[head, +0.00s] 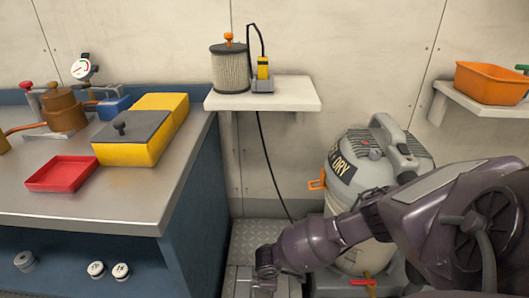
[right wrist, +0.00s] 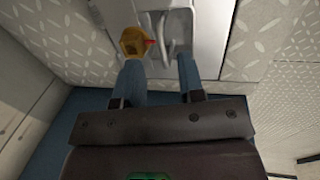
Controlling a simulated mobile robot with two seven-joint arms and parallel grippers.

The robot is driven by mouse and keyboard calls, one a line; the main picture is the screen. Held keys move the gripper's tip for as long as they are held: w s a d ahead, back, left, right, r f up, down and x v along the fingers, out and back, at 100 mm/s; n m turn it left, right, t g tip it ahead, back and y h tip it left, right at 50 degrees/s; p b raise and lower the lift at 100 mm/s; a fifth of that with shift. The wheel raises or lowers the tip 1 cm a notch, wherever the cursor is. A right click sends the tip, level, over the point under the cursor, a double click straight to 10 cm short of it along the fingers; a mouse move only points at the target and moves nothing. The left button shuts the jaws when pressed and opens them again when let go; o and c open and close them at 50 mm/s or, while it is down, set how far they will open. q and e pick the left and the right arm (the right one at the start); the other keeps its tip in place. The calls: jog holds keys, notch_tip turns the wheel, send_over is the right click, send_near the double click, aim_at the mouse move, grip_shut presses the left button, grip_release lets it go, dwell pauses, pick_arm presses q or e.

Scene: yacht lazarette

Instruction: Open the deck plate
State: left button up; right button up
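The deck plate is a smooth pale grey panel (right wrist: 209,35) set in the diamond-tread floor. A recessed metal handle (right wrist: 172,38) shows on it in the right wrist view. In the head view, part of the plate (head: 240,282) shows low in the middle, partly hidden by my right arm. My right gripper (right wrist: 158,70) points down at the plate, its two blue fingers apart, with the handle just beyond and roughly between the tips. I cannot tell whether they touch it. It also shows in the head view (head: 264,286). My left gripper is in neither view.
A yellow piece with a red tip (right wrist: 135,42) sits beside the left finger. A grey wet-dry vacuum (head: 365,180) stands right of the plate, close to my right arm. A blue workbench (head: 190,215) bounds the left side. A wall shelf (head: 290,95) hangs above.

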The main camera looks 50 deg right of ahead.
jog(key=shift+w+d+f+b, duration=0.15)
jog(key=shift+f+b, duration=0.45)
jog(key=shift+f, duration=0.5)
jog(key=shift+w+d+f+b, duration=0.15)
jog(key=shift+f+b, duration=0.45)
jog(key=shift+f, duration=0.5)
grip_shut()
